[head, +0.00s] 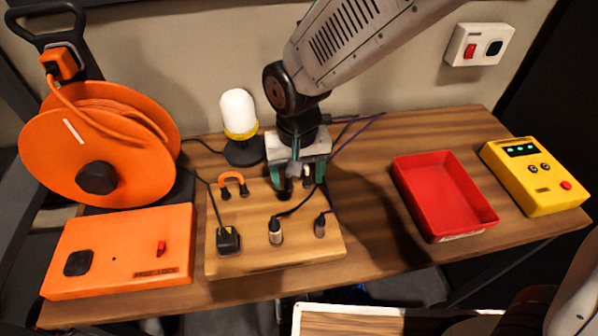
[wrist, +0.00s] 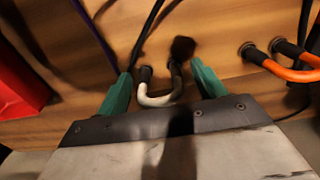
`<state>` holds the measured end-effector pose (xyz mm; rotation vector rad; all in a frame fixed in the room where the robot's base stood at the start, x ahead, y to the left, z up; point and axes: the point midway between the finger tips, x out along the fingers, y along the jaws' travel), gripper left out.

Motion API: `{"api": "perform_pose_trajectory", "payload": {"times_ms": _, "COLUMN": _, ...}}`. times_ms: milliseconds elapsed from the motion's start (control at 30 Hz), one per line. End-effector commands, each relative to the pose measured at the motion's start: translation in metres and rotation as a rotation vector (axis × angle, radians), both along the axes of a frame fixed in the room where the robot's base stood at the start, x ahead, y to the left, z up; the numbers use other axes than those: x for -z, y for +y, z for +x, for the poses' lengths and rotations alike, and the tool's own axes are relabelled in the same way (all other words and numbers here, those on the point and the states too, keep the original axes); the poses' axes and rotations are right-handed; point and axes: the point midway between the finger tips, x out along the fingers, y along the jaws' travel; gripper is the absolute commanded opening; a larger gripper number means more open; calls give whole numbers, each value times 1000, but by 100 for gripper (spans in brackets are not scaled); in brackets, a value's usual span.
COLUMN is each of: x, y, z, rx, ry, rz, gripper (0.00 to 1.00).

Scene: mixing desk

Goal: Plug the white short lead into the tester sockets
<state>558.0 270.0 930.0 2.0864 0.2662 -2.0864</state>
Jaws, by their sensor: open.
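The white short lead (wrist: 158,100) is a small U with dark plug ends. In the wrist view it lies between the two teal fingers of my gripper (wrist: 161,72). The fingers are apart, with a gap on each side of the lead. In the head view my gripper (head: 297,180) points down over the back of the wooden block (head: 275,261), and its fingers mostly hide the lead. The yellow tester (head: 537,178) stands at the far right, with a lit green display, two round sockets (head: 539,167) and a red button.
An orange short lead (head: 232,183) stands on the block to the left of my gripper. A black plug (head: 228,240), a grey-white plug (head: 275,232) and a purple-corded plug (head: 320,226) line its front. A red tray (head: 440,195) lies between block and tester. Loose cords run behind my gripper.

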Motion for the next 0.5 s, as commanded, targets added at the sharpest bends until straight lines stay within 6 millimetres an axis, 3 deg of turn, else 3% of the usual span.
{"api": "perform_pose_trajectory", "payload": {"times_ms": 367, "x": 0, "y": 0, "z": 0, "rx": 0, "ry": 0, "rz": 0, "gripper": 69}}
{"api": "perform_pose_trajectory", "payload": {"times_ms": 400, "x": 0, "y": 0, "z": 0, "rx": 0, "ry": 0, "rz": 0, "gripper": 66}}
{"api": "perform_pose_trajectory", "payload": {"times_ms": 500, "x": 0, "y": 0, "z": 0, "rx": 0, "ry": 0, "rz": 0, "gripper": 38}}
